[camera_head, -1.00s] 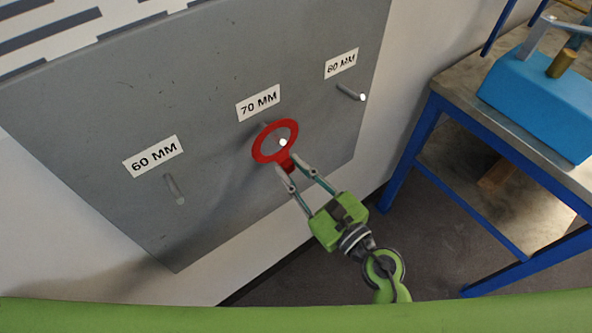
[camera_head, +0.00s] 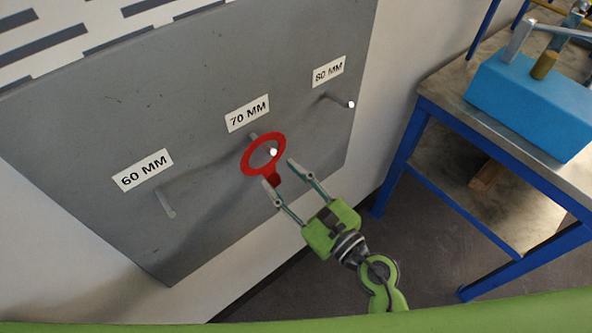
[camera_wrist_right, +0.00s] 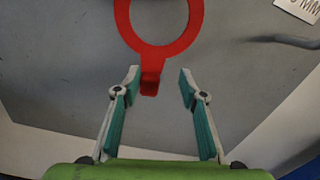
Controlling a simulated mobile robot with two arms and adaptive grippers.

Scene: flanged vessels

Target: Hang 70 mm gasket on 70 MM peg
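The red ring-shaped gasket (camera_head: 249,166) with a short tab is around the 70 MM peg (camera_head: 273,152), whose pale tip shows inside the ring. The peg's label (camera_head: 247,113) is on the grey panel above it. My right gripper (camera_head: 278,174) is open, with its fingers on either side of the tab and apart from it. In the right wrist view the gasket (camera_wrist_right: 122,22) hangs above the open fingers (camera_wrist_right: 159,82), and the tab lies between them with clear gaps. My left gripper is not in view.
The 60 MM peg (camera_head: 165,203) is to the left and the 80 MM peg (camera_head: 340,101) to the right, both empty. A blue-legged bench (camera_head: 440,88) with a blue block-shaped device (camera_head: 530,105) stands at the right.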

